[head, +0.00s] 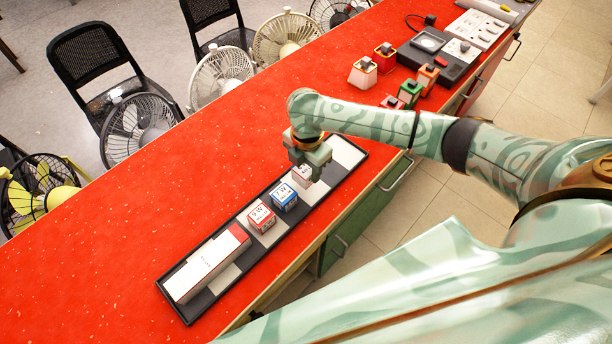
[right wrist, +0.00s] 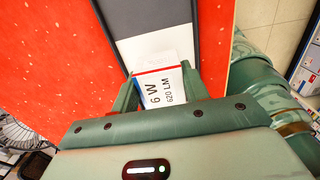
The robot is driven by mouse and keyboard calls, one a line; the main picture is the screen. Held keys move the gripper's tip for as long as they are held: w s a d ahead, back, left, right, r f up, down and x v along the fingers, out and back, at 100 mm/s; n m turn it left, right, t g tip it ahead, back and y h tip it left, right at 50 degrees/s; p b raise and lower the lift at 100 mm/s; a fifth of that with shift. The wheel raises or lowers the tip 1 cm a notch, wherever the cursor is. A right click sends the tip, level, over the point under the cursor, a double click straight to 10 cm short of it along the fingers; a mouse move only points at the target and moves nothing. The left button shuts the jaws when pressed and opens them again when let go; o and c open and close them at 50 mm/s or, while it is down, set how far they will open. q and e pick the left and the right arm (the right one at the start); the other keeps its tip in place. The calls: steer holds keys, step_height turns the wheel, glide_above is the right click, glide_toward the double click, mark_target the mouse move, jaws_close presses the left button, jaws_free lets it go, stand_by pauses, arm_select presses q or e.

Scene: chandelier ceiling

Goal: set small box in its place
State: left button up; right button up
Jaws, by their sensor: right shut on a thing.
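My right gripper (head: 308,170) is shut on a small white box (head: 301,175) over the black-rimmed tray (head: 186,312). In the right wrist view the fingers (right wrist: 160,85) hold the small box (right wrist: 163,92), which shows "6 W" and "620 LM" and a red and a blue edge line. The tray has light and dark sections. A blue and white box (head: 284,197), a red and white box (head: 261,217) and a long white and red box (head: 206,266) stand in it. I cannot tell whether the held box touches the tray. My left gripper is not in view.
The table top (head: 150,220) is red and mostly clear left of the tray. Several small coloured lantern-like items (head: 410,92) and a dark case (head: 440,55) are at the far end. Several fans (head: 140,125) and chairs stand beyond the left edge.

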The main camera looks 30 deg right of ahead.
mark_target(307, 174)
steer(key=shift+w+d+f, duration=0.1)
steer(key=shift+w+f, duration=0.15)
steer(key=shift+f, duration=0.15)
step_height(307, 174, down, 3)
steer(key=shift+f+b, duration=0.1)
steer(key=shift+b, duration=0.75)
steer(key=o, duration=1)
step_height(307, 174, up, 12)
steer(key=p, duration=0.5)
steer(key=shift+r, duration=0.2)
